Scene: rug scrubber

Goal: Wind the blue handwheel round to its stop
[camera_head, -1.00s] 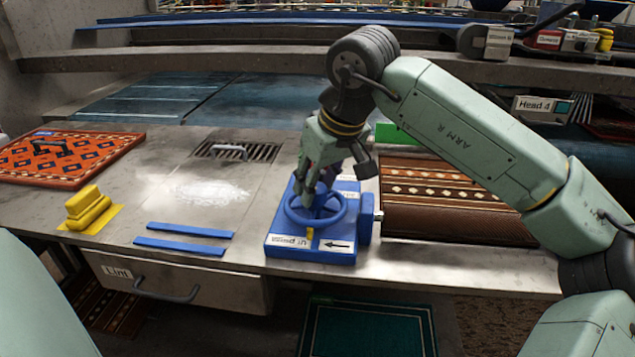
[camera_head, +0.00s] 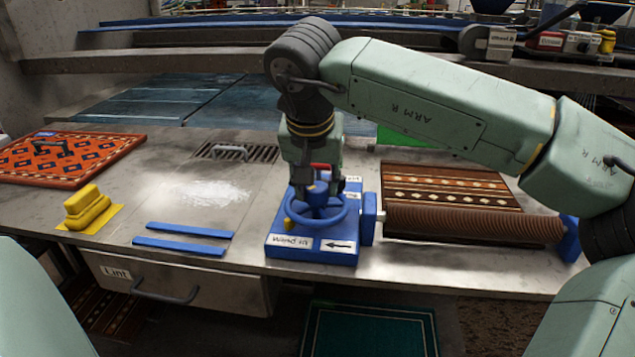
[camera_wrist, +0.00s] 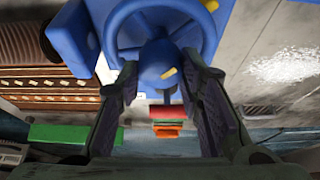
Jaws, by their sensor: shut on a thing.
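The blue handwheel (camera_head: 329,226) lies flat on a blue base block (camera_head: 345,257) at the front edge of the metal table. A yellow mark (camera_head: 288,223) sits on its left front rim. My gripper (camera_head: 318,190) points down from above and is shut on the wheel's central hub. In the wrist view my gripper (camera_wrist: 160,85) has one finger on each side of the blue hub (camera_wrist: 158,62), and the wheel's rim (camera_wrist: 208,30) shows beyond. The label with an arrow (camera_head: 338,246) on the block points left. The fingers hide part of the hub in the head view.
A ribbed brown roller (camera_head: 475,224) and a patterned rug (camera_head: 450,185) lie right of the wheel. Blue strips (camera_head: 185,240), a yellow block (camera_head: 86,205) and an orange rug (camera_head: 70,158) lie to the left. A drawer (camera_head: 180,285) is below the table edge.

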